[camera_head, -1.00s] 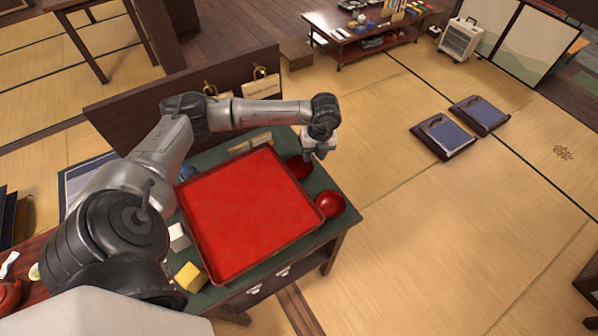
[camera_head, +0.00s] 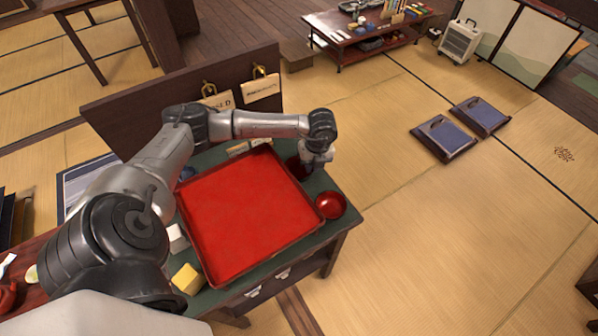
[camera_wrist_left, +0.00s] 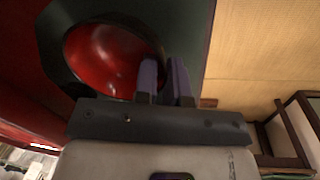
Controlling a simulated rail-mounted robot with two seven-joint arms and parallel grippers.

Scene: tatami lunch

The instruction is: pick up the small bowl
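Two red bowls are by the right side of the large red tray (camera_head: 245,215) on the dark green table. The far bowl (camera_head: 293,163) is mostly hidden by my left gripper (camera_head: 318,163) in the head view. The near bowl (camera_head: 331,205) stands clear at the tray's near right corner. In the left wrist view, a red bowl with a dark rim (camera_wrist_left: 100,58) lies at the fingers. My left gripper (camera_wrist_left: 165,80) shows a narrow gap between its fingers; one finger overlaps the bowl's inside, the other is outside its rim. Contact cannot be told. My right gripper is not in view.
A yellow block (camera_head: 187,279) and a white block (camera_head: 177,238) are left of the tray. A dark wooden panel with hanging tags (camera_head: 262,88) stands along the table's back. Open tatami floor lies to the right.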

